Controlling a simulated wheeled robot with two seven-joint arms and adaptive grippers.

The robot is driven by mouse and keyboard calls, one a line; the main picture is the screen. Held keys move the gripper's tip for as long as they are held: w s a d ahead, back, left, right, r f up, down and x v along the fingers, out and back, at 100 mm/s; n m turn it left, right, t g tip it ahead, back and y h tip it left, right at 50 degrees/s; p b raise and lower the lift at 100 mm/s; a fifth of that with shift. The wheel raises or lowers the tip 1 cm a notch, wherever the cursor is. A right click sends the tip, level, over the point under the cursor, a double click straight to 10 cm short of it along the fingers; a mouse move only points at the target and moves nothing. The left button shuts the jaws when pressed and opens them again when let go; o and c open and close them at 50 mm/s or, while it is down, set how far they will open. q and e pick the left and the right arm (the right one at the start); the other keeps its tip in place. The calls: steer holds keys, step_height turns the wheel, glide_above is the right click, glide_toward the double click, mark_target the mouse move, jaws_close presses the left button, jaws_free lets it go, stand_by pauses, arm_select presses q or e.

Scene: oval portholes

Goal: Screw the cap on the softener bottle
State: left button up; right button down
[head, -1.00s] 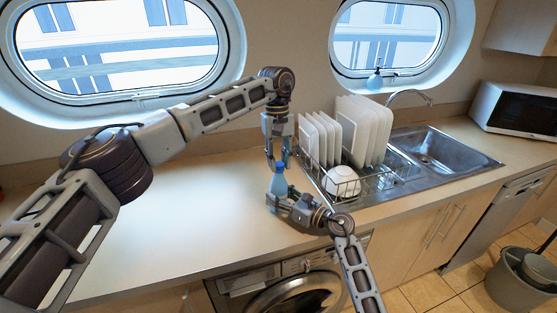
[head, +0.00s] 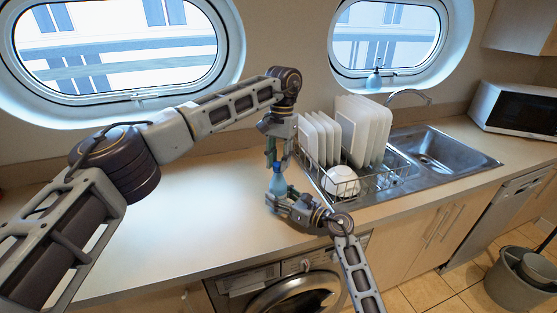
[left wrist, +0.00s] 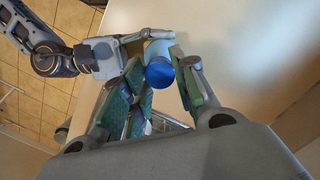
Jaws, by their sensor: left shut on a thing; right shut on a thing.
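The softener bottle (head: 277,184) is light blue and stands upright above the counter's front edge. It also shows from above in the left wrist view (left wrist: 158,49). Its dark blue cap (left wrist: 159,75) is at the bottle's top. My left gripper (head: 277,164) points down from above, its green-padded fingers shut on the cap. My right gripper (head: 277,197) comes from the front right and is shut on the bottle's body, hiding part of it. I cannot tell how tightly the cap sits on the neck.
A wire dish rack (head: 372,182) with white plates (head: 362,130) and a bowl (head: 342,180) stands close to the right of the grippers. The sink (head: 440,152) lies beyond it. The counter (head: 180,210) to the left is clear. A washing machine (head: 290,293) is below.

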arm_select(q)
steer(key=o, duration=0.6)
steer(key=shift+r, duration=2.25)
steer(key=shift+c, duration=0.2)
